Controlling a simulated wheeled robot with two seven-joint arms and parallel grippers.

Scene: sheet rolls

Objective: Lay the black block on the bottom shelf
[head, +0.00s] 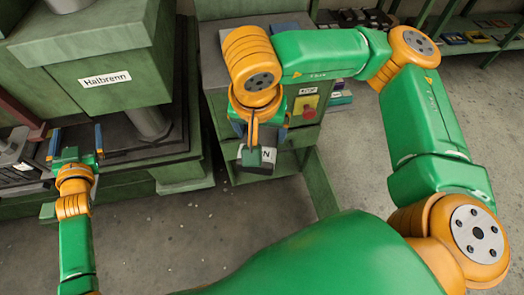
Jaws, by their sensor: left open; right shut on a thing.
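My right gripper (256,148) points down in front of the green stand and is shut on the black block (257,168), a dark piece with a pale label ending in "N". The gripper and wrist hide part of the block. Whether the block touches the stand cannot be told. The green stand (299,138) has low green parts near the floor; its bottom shelf is mostly hidden behind my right arm and the block. My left gripper (75,142) is open and empty at the far left, beside the press base.
A large green press labelled "Halbrenn" (106,79) with a grey column stands at left. A red button on a yellow box (308,106) is on the stand. A green plate (320,184) juts from its right side. Shelves with small items (470,38) stand at back right. Concrete floor is open in front.

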